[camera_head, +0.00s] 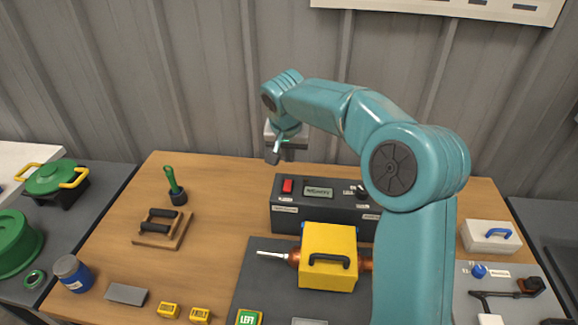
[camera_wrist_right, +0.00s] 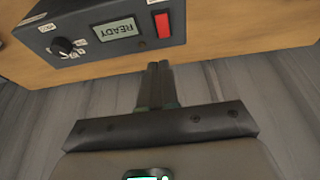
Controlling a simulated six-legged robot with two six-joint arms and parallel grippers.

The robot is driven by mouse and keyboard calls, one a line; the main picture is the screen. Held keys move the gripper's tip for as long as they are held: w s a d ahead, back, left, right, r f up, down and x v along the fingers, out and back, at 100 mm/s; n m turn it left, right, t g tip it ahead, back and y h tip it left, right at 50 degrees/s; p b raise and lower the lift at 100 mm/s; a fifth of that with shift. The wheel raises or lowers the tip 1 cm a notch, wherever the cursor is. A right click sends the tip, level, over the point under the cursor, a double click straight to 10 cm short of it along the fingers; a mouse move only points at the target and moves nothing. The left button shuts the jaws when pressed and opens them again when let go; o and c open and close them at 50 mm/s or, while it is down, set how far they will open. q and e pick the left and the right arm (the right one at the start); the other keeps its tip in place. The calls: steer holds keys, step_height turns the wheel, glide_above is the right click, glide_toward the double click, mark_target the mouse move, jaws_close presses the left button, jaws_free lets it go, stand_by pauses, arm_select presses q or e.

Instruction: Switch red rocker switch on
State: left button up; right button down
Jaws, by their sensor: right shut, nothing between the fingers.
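The red rocker switch (camera_head: 287,186) is on the top left of a dark control box (camera_head: 290,218) at the back of the wooden table. In the wrist view the switch (camera_wrist_right: 162,23) shows beside a display (camera_wrist_right: 116,29) that reads READY upside down. My right gripper (camera_head: 274,155) is above and behind the left end of the box, apart from the switch. Its fingers (camera_wrist_right: 158,68) are together and empty, pointing toward the box edge near the switch. Which way the rocker is tipped is too small to tell. My left gripper is not in view.
A yellow block with a black handle (camera_head: 329,257) stands in front of the box on a grey mat (camera_head: 252,283). A black knob (camera_wrist_right: 62,46) is on the box's panel. A green-handled tool (camera_head: 172,184) stands left. A white case (camera_head: 491,237) is right.

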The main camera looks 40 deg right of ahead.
steer(key=shift+v, duration=1.2)
steer(key=shift+a, duration=0.1)
